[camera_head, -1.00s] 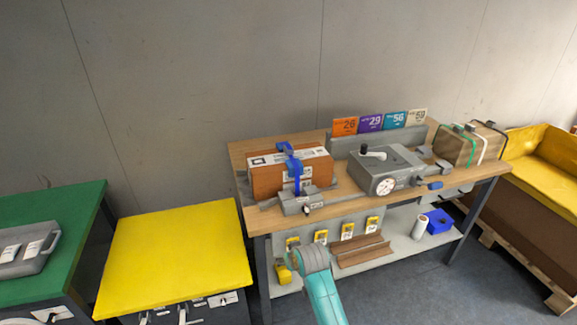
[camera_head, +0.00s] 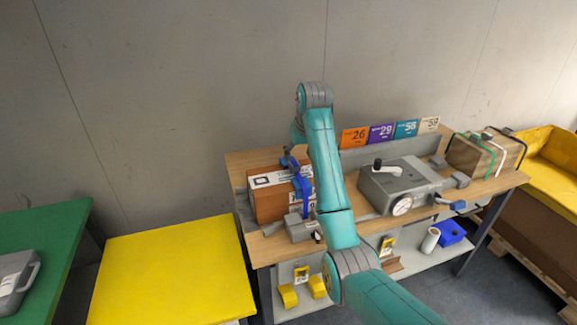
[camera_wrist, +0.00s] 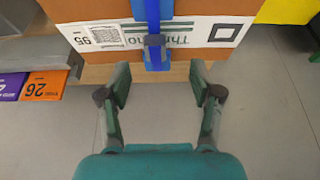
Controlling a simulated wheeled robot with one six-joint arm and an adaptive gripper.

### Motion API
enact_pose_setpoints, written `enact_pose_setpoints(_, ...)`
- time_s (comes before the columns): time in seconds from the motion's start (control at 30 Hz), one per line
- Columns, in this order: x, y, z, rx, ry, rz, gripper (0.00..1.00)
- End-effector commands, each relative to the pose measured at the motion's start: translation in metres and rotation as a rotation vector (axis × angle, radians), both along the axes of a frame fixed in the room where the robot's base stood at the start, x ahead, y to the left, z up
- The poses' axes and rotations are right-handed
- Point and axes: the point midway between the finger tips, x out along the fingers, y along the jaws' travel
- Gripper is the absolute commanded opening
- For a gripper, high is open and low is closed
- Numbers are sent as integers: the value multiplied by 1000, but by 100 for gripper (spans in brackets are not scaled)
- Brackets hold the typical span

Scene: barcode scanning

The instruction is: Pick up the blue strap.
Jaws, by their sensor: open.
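The blue strap (camera_head: 304,190) runs around an orange-brown box (camera_head: 268,206) with a white label, at the left end of the workbench. In the wrist view the strap (camera_wrist: 153,14) runs down over the box (camera_wrist: 90,10), with a blue buckle (camera_wrist: 155,52) near the box edge. My gripper (camera_wrist: 158,82) is open and empty, its two fingers spread to either side of the buckle's line. The buckle is just beyond the fingertips and appears apart from them. In the head view my arm hides part of the box's right side, and the gripper is not clear there.
A grey device with a dial (camera_head: 400,187) stands right of the box. Numbered cards (camera_head: 381,133) line the bench's back. A strapped brown parcel (camera_head: 470,157) is at the right end. A yellow table (camera_head: 170,270) on the left is bare.

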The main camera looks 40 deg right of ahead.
Motion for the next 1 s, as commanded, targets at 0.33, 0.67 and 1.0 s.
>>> enact_pose_setpoints(0.33, 11, -6, -22, 3, 9, -1, 65)
enact_pose_setpoints(0.67, 22, -10, -47, 1, 6, -1, 65)
enact_pose_setpoints(1.0, 42, -19, -84, 3, 8, -1, 65)
